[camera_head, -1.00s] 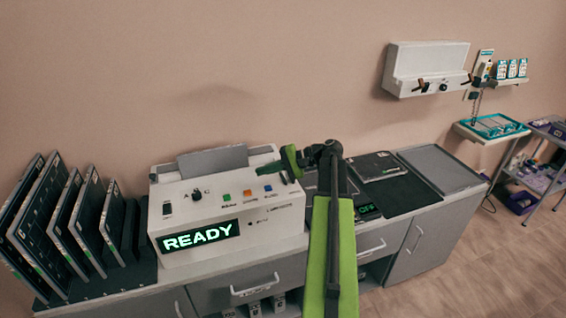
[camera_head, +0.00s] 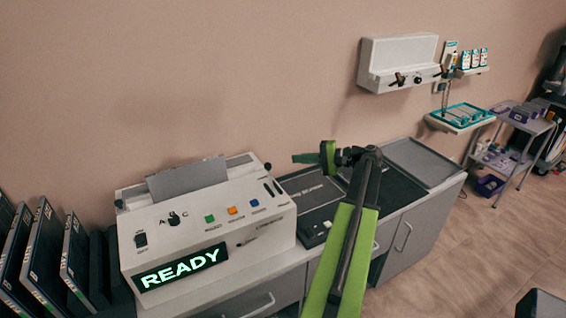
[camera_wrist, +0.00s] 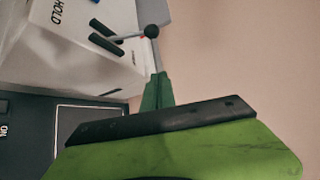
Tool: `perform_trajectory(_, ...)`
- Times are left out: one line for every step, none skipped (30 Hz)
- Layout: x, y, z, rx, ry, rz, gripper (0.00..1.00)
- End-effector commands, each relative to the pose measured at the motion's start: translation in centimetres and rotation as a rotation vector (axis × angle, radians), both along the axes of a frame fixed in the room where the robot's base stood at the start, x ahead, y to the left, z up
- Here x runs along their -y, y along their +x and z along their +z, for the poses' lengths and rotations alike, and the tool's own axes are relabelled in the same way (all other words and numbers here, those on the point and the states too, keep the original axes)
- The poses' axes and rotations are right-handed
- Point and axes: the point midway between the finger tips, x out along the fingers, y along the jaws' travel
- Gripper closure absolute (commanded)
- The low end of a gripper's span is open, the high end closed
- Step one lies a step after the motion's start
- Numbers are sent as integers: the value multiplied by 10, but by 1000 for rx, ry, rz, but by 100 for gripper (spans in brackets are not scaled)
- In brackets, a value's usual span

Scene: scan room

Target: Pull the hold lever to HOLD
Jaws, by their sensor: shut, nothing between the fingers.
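The hold lever (camera_wrist: 135,35) shows in the wrist view as a pale rod with a dark ball knob (camera_wrist: 151,31), standing out of a slot beside the word HOLD. In the head view its knob (camera_head: 267,167) is at the right end of the white machine (camera_head: 195,255), whose screen reads READY. My gripper (camera_head: 296,158) is shut and empty, to the right of the knob and apart from it. In the wrist view my green fingertips (camera_wrist: 158,77) point toward the lever, a little short of the knob.
Dark upright plates (camera_head: 40,255) stand left of the machine. A dark flat panel (camera_head: 312,190) lies right of it on the counter. A white wall unit (camera_head: 398,62) and a teal tray (camera_head: 462,117) are farther right. Free floor lies at the right.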

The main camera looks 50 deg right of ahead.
Motion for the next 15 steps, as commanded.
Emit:
perform_trajectory(-4,7,-4,0,-1,2,100)
perform_trajectory(-7,12,-5,0,0,3,100)
perform_trajectory(-11,20,-7,0,-1,5,100)
perform_trajectory(-13,26,-9,1,0,6,100)
perform_trajectory(-16,32,-11,0,-1,5,100)
perform_trajectory(-20,41,-13,0,0,8,100)
perform_trajectory(-22,47,-14,-1,0,7,100)
perform_trajectory(-25,53,-16,-1,0,7,100)
perform_trajectory(-29,61,-18,0,1,8,100)
perform_trajectory(-31,67,-19,0,1,8,100)
perform_trajectory(-34,73,-21,-1,0,7,100)
perform_trajectory(-37,81,-22,0,0,8,100)
perform_trajectory(-39,86,-24,0,0,8,100)
perform_trajectory(-44,85,-21,-1,0,6,100)
perform_trajectory(-51,77,-15,0,0,5,100)
